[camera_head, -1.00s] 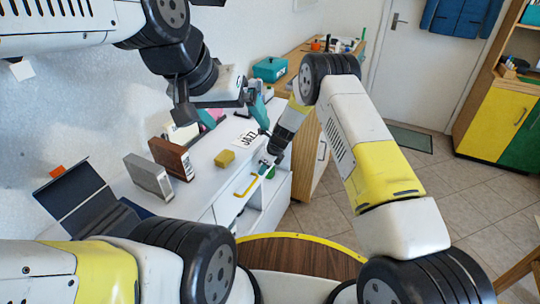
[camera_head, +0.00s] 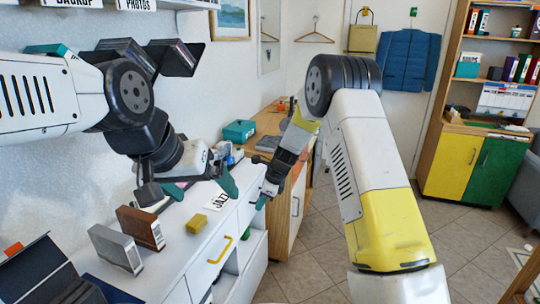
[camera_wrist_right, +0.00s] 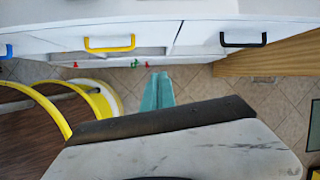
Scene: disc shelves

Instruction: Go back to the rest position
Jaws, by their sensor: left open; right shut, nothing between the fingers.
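My left gripper (camera_head: 203,187) is over the top of the white cabinet (camera_head: 172,254), beside the JAZZ label (camera_head: 219,201). Its teal fingers are apart with no object held between them. My right gripper (camera_head: 262,202) hangs in front of the cabinet's right end, pointing down. In the right wrist view its teal fingertips (camera_wrist_right: 158,90) are together and empty, in front of the drawer fronts and above the floor. The fingertips look apart from the cabinet, though the exact gap is hard to tell.
A yellow block (camera_head: 196,223), a brown case (camera_head: 141,227) and a grey case (camera_head: 116,250) are on the cabinet. A yellow drawer handle (camera_head: 220,250) sticks out in front. A wooden-topped counter (camera_head: 268,124) stands behind. Tiled floor (camera_head: 312,240) is open to the right.

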